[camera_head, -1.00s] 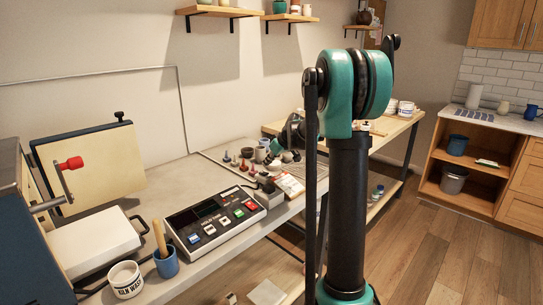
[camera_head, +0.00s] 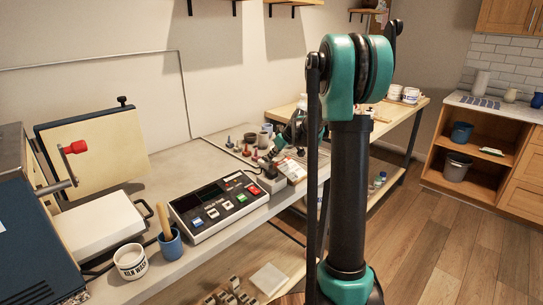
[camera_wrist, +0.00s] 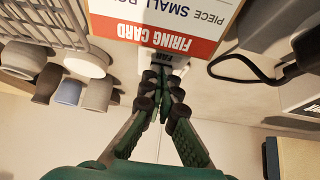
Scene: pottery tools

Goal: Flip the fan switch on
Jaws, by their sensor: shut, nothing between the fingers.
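A small box labelled FAN (camera_wrist: 167,58) shows beyond my fingertips in the wrist view, beside the red-edged firing card. Its switch lever is hidden or too small to make out. In the head view a small grey box (camera_head: 271,184), apparently the same one, sits on the bench right of the control panel. My gripper (camera_wrist: 162,78) is shut and empty, its dark fingertips just in front of the FAN label. Whether they touch the box I cannot tell. In the head view my gripper (camera_head: 268,163) is small, just above the grey box.
The firing card (camera_wrist: 155,25) stands close to my fingertips. The control panel (camera_head: 218,206) with coloured buttons lies left of the box. Several small pots and red-and-blue pieces (camera_head: 247,146) stand behind. A dark cable loop (camera_wrist: 245,70) shows in the wrist view.

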